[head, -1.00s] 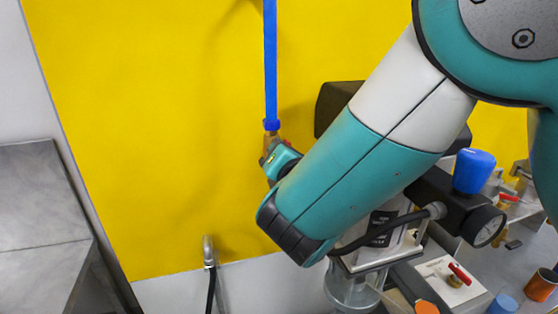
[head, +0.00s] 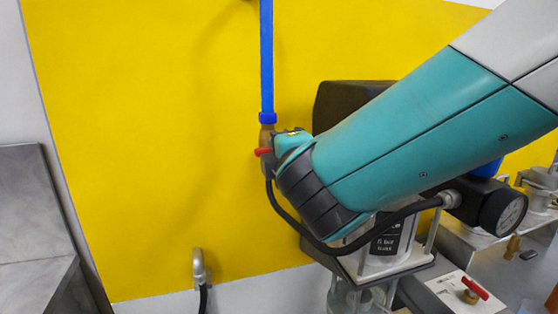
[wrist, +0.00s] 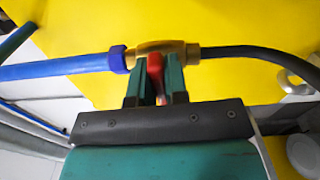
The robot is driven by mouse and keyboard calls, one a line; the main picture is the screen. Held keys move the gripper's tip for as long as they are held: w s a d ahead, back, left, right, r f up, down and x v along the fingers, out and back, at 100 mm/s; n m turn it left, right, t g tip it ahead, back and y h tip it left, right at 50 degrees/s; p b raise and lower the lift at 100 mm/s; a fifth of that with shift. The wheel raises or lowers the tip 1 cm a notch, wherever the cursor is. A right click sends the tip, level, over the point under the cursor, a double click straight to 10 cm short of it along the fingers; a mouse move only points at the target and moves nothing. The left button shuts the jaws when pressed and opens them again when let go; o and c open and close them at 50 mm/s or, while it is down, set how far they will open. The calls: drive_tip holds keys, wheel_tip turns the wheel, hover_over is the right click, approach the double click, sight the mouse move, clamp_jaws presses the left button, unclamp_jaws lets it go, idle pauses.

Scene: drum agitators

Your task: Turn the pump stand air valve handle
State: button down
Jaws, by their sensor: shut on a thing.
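The air valve is a small brass body (head: 267,138) on the yellow wall, at the lower end of a blue vertical pipe (head: 267,60). A black hose leaves its lower end. In the wrist view the brass body (wrist: 165,51) lies beyond the fingertips, and the red handle (wrist: 156,72) sits between the two teal fingers. My gripper (wrist: 156,84) is shut on the handle. In the head view my wrist hides most of the fingers.
A dark box (head: 350,105) stands close right of the valve, behind my arm. A pressure gauge (head: 504,213) and a second red-handled valve (head: 474,288) are at the lower right. A wall elbow fitting (head: 199,265) is below. The yellow wall left of the pipe is clear.

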drive_tip(key=shift+f+m+b, duration=0.1)
drive_tip(key=shift+m+b, duration=0.3)
drive_tip(key=shift+m, duration=0.2)
drive_tip(key=c, duration=1.1)
unclamp_jaws()
drive_tip(key=shift+c, duration=0.2)
drive_tip(key=b+v, duration=0.6)
drive_tip(key=v, duration=1.1)
drive_tip(key=shift+s+b, duration=0.25)
drive_tip(key=shift+b, duration=0.1)
drive_tip(key=shift+d, duration=0.1)
